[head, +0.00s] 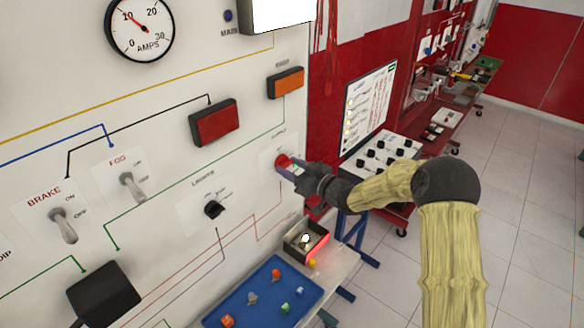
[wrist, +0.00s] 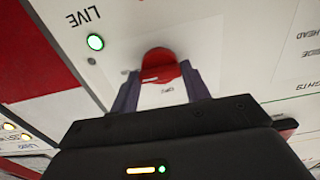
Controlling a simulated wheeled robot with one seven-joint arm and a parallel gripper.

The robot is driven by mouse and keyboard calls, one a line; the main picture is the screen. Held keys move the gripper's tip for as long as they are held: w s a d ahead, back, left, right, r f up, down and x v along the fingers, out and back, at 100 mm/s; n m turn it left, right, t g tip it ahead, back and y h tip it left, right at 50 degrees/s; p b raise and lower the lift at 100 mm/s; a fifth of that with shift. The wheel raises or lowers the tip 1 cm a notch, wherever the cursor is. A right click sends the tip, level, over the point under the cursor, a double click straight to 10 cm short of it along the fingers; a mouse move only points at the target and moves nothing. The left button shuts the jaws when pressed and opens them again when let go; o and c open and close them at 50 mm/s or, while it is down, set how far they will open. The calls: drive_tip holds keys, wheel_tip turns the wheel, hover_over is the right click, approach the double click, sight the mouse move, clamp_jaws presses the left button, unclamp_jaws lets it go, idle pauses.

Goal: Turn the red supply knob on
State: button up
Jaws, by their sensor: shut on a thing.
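The red supply knob (head: 283,162) sits on the right part of the white upright panel (head: 150,190). In the wrist view the red knob (wrist: 160,66) shows between the two fingers, and a green lamp (wrist: 95,42) marked LIVE is lit beside it. My gripper (head: 290,168) reaches the panel from the right and is shut on the knob. The wrist view also shows my gripper (wrist: 160,85), with one finger on each side of the knob.
A black LIGHTS knob (head: 214,209) and the FOG (head: 131,186) and BRAKE (head: 64,226) switches are to the left. Below, a bench holds a blue tray (head: 240,317) with several small parts and a small open box (head: 290,246). Clear floor lies to the right.

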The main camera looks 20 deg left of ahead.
drive_tip(key=shift+d+f, duration=0.1)
drive_tip(key=shift+f, duration=0.3)
drive_tip(key=o, duration=1)
drive_tip(key=shift+w+r, duration=0.1)
drive_tip(key=shift+s+r, duration=0.2)
drive_tip(key=shift+d, duration=0.35)
drive_tip(key=b+v, duration=0.4)
drive_tip(key=v, duration=1.2)
drive_tip(key=shift+s+d+f, duration=0.1)
drive_tip(key=shift+s+d, duration=0.1)
drive_tip(key=shift+w, duration=0.1)
